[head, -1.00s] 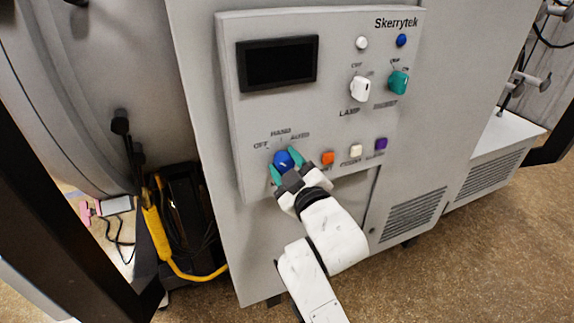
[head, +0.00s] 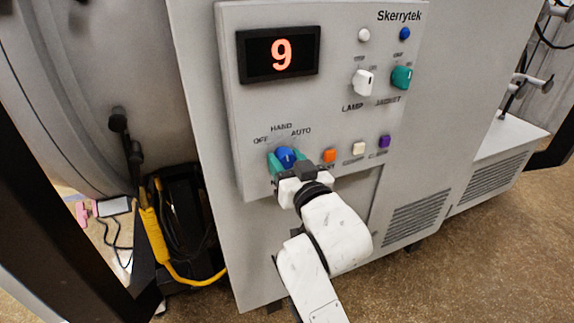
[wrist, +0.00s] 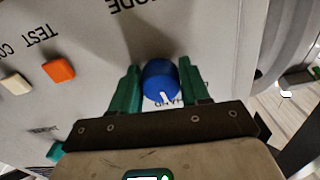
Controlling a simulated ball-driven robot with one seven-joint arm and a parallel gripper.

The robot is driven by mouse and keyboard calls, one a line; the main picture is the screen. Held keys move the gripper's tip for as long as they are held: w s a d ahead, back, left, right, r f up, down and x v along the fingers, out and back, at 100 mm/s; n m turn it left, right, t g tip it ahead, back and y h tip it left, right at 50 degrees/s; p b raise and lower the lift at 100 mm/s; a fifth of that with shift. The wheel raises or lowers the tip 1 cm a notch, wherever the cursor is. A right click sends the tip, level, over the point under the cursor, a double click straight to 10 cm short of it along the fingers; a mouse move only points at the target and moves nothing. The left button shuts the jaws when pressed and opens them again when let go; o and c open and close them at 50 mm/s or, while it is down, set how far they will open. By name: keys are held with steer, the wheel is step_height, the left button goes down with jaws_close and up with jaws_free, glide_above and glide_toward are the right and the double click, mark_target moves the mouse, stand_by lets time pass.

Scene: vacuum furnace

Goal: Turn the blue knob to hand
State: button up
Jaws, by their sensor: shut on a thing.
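The blue knob (head: 286,154) is at the lower left of the grey control panel (head: 225,110), under the labels OFF, HAND and AUTO. My gripper (head: 287,160) is shut on it, with one teal finger on each side. In the wrist view, which sees the panel upside down, the blue knob (wrist: 160,78) sits between the fingers of my gripper (wrist: 159,86). Its white pointer mark points down and slightly right, toward the partly hidden HAND label. The OFF and AUTO labels are not readable there.
The display (head: 278,60) shows a red 9. An orange button (head: 329,156), a white button (head: 358,148) and a purple button (head: 384,141) are right of the knob. A white knob (head: 363,83) and a teal knob (head: 401,78) are above.

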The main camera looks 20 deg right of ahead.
steer(key=shift+f+m, duration=0.1)
steer(key=shift+m, duration=0.5)
steer(key=o, duration=1)
steer(key=shift+s, duration=0.1)
steer(key=s+b, duration=0.1)
steer(key=s, duration=0.9)
steer(key=shift+s+b, duration=0.3)
